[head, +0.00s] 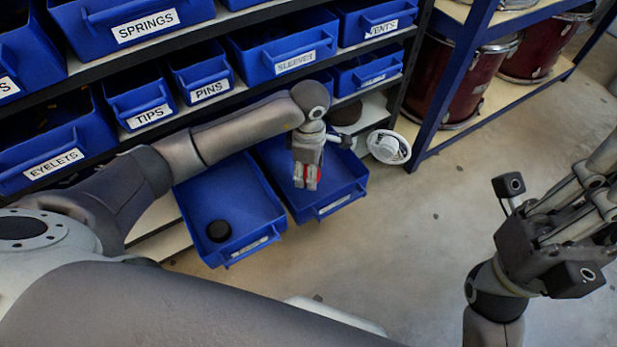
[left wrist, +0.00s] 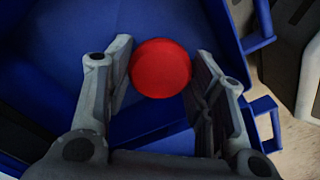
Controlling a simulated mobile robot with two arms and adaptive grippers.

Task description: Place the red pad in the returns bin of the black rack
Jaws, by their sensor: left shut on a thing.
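The red pad (left wrist: 160,68) is a round disc between the fingers of my left gripper (left wrist: 163,85). In the head view, a little of the pad's red shows at the fingertips of my left gripper (head: 306,180). This gripper is shut on the pad, over the right of two pulled-out blue bins (head: 340,182) low on the black rack (head: 75,77). The left pulled-out bin (head: 190,200) holds a black disc (head: 219,231). Both bins' front labels are too small to read. My right gripper (head: 590,200) is at the right edge, away from the rack; its fingertips are partly cut off.
Labelled blue bins fill the rack's upper shelves, including TIPS (head: 140,98) and PINS (head: 203,75). A white round basket-like thing (head: 389,147) is right of the pulled-out bins. A blue-framed shelf (head: 455,70) holds dark red drums (head: 450,80). Floor between is clear.

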